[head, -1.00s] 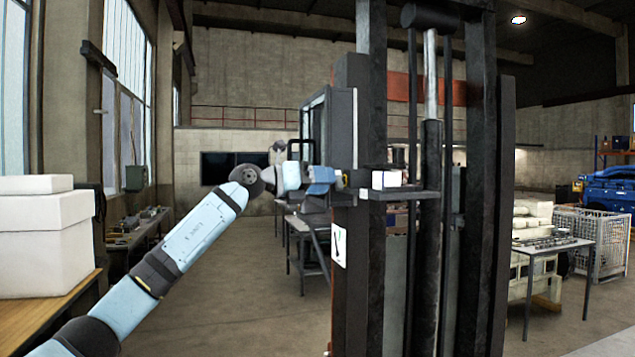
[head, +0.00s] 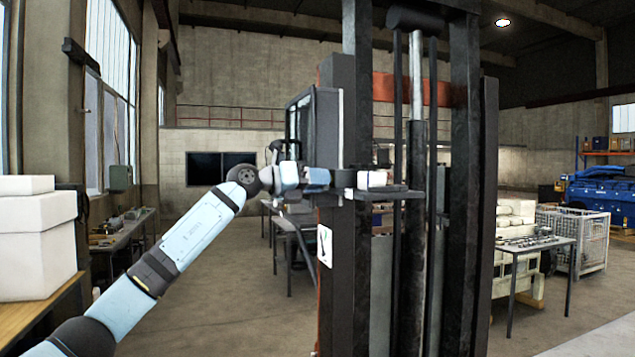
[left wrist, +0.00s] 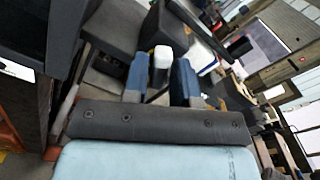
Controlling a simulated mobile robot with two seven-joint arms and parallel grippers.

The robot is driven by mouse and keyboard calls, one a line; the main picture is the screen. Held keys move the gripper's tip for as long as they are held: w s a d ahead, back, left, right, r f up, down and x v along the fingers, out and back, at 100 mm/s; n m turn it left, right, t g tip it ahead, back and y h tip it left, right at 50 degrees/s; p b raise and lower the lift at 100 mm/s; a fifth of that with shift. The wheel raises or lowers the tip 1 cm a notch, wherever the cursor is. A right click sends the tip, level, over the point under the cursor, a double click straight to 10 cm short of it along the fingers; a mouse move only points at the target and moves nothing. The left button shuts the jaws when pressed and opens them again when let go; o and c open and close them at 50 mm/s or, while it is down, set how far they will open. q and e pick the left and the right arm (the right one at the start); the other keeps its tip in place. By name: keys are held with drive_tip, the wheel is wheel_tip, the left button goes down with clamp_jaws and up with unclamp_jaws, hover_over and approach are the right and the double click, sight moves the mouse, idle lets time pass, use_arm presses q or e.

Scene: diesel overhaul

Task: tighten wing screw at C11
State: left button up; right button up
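My left gripper (head: 350,180) is level with a small bracket (head: 390,194) on the dark mast (head: 466,200). Its tip is close to a small white block (head: 372,180) at this bracket; I cannot tell whether they touch. In the left wrist view the two blue fingers of my left gripper (left wrist: 161,78) stand apart, with a dark gap between them. A white-topped piece (left wrist: 162,58) shows in line with this gap, seemingly beyond the fingertips. I cannot make out a wing screw or a C11 mark in either view. My right gripper is not in view.
The tall mast with its uprights stands close in front. White boxes (head: 38,240) sit on a wooden bench (head: 40,305) at the left. A grey table (head: 535,243) and a wire cage (head: 585,240) stand at the right. Open floor (head: 220,310) lies left of the mast.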

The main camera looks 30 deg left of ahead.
use_arm(q)
clamp_jaws()
drive_tip(key=m+b, duration=0.1)
drive_tip(key=m, duration=0.4)
drive_tip(key=shift+b, duration=0.3)
drive_tip(key=shift+m+b, duration=0.7)
drive_tip(key=shift+m, duration=1.9)
